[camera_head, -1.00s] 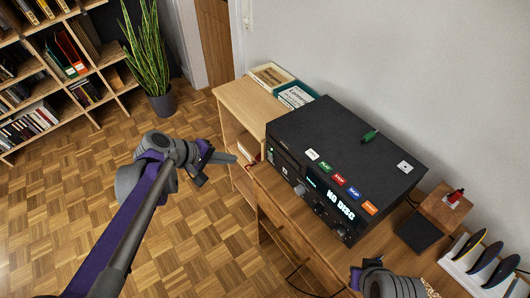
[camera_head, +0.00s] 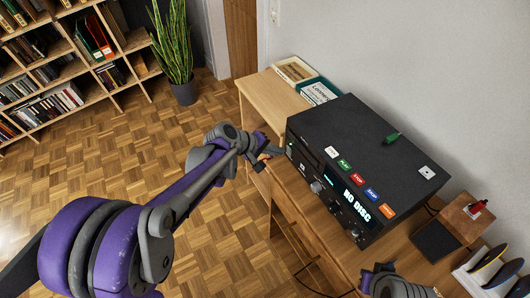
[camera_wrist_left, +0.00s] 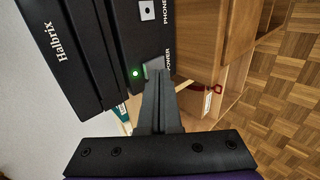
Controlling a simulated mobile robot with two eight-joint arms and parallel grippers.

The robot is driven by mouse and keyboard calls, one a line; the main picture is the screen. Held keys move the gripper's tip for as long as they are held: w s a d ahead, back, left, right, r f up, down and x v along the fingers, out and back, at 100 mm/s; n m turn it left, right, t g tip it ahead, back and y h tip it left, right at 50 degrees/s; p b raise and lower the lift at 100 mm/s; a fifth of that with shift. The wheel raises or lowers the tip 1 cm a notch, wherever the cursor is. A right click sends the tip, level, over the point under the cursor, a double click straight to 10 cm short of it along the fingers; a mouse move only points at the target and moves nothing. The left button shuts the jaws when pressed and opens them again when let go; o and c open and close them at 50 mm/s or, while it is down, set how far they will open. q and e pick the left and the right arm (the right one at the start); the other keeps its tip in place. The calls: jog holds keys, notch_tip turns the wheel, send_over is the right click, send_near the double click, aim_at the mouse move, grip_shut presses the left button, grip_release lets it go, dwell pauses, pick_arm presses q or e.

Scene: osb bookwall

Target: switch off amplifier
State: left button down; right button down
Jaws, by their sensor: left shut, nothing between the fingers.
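The amplifier (camera_head: 350,160) is a black box on the wooden desk, with a lit "NO DISC" display and several coloured labels along its front top edge. In the left wrist view its front panel (camera_wrist_left: 112,35) shows "Halbrix", a lit green lamp (camera_wrist_left: 136,73) and a grey power button (camera_wrist_left: 155,64) beside the word "POWER". My left gripper (camera_head: 281,150) is shut and empty at the panel's left end. In the wrist view its fingertips (camera_wrist_left: 157,74) overlap the power button's edge; I cannot tell whether they touch. My right gripper (camera_head: 375,275) is partly visible at the bottom edge.
A white rack (camera_head: 484,279) stands at right. Parquet floor (camera_head: 235,245) is open in front.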

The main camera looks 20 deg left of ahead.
aim_at(291, 145)
pick_arm(q)
jog(key=shift+w+d+r, duration=0.1)
jog(key=shift+w+d, duration=0.35)
pick_arm(e)
jog(key=shift+r, duration=0.1)
pick_arm(q)
jog(key=shift+w+d+r, duration=0.2)
jog(key=shift+w+d, duration=0.15)
jog(key=shift+d, duration=0.1)
jog(key=shift+a, duration=0.1)
jog(key=shift+r, duration=0.1)
pick_arm(e)
jog(key=shift+r, duration=0.1)
pick_arm(q)
jog(key=shift+r+p, duration=0.55)
jog(key=shift+r, duration=0.15)
pick_arm(e)
jog(key=shift+w+r, duration=0.15)
jog(key=shift+r, duration=0.35)
pick_arm(q)
jog(key=shift+s, duration=0.1)
